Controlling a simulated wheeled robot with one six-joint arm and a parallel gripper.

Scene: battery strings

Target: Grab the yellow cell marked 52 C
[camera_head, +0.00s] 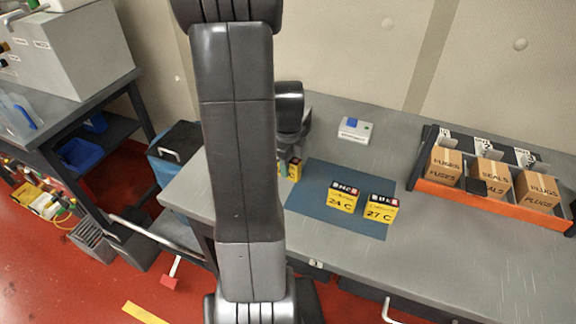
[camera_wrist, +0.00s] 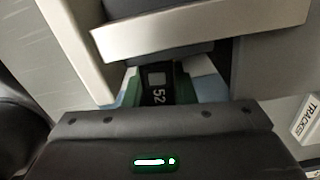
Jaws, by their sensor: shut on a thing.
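The cell marked 52 (camera_wrist: 158,97) shows its dark end with white digits between my fingers in the wrist view. Its "C" is not readable. My gripper (camera_wrist: 157,82) is shut on it. In the head view a yellow and black cell (camera_head: 296,172) stands at the left edge of the blue mat (camera_head: 310,210), partly hidden by my arm and gripper. Whether the cell touches the table cannot be told. Two other yellow cells, marked 24 C (camera_head: 343,200) and 27 C (camera_head: 380,210), stand upright on the mat to the right.
An orange tray (camera_head: 430,188) with boxes marked fuses, seals and plugs stands at the right of the grey table (camera_head: 450,245). A small white device (camera_head: 355,130) sits behind the mat. A dark bin (camera_head: 178,148) stands left of the table. The table front right is clear.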

